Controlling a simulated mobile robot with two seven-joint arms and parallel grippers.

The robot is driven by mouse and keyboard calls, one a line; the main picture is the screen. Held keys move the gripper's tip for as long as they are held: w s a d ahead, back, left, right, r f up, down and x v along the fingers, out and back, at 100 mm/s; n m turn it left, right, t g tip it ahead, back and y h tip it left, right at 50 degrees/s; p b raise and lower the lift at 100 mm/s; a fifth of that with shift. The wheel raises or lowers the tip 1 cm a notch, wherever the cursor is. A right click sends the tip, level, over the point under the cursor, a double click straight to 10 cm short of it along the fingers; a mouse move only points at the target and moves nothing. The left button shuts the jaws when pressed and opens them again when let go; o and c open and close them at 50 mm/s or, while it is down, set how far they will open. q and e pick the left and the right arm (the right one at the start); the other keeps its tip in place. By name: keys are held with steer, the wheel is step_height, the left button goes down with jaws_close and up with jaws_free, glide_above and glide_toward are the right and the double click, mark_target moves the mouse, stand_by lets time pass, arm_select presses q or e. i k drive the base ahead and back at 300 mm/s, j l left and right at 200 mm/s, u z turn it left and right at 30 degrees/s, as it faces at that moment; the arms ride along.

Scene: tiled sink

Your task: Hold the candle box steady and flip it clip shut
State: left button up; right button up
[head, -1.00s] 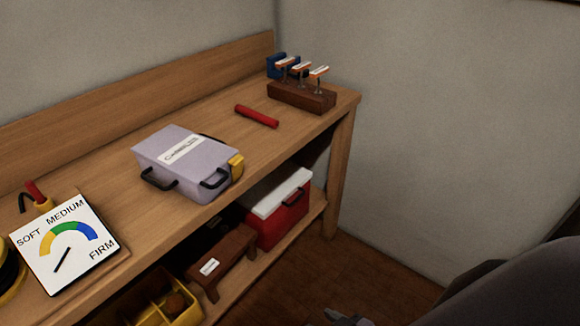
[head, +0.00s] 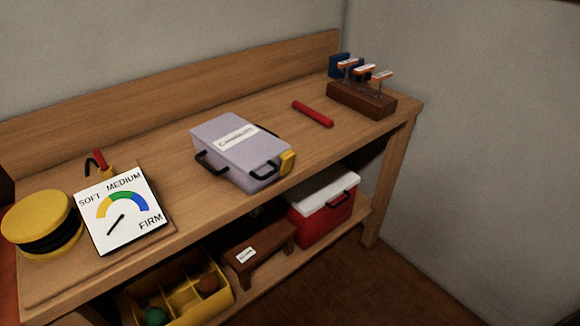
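The candle box (head: 236,152) is most likely the lavender case with a white label on its lid. It sits on the wooden bench near the front edge. Two black handles show on its near sides, and a yellow clip (head: 287,161) is at its right end. I cannot tell whether the clip is fastened. Neither of my grippers is in view, and nothing touches the box.
The wooden bench (head: 190,205) holds a gauge board (head: 124,210), a yellow-and-black round device (head: 42,225), a red rod (head: 312,114) and a wooden block with small levers (head: 361,98). The shelf below holds a red cooler (head: 322,212), a brown stool (head: 260,245) and a yellow divided tray (head: 180,290).

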mark_target(288, 157)
steer(key=i+l+u, duration=0.1)
steer(key=u, duration=0.3)
steer(key=l+u, duration=0.15)
steer(key=u, duration=0.3)
steer(key=i+l+u, duration=0.1)
steer(key=u, duration=0.3)
steer(key=l+u, duration=0.5)
steer(key=l, duration=0.3)
steer(key=k+l+u, duration=0.15)
steer(key=l, duration=0.65)
steer(key=i, duration=0.05)
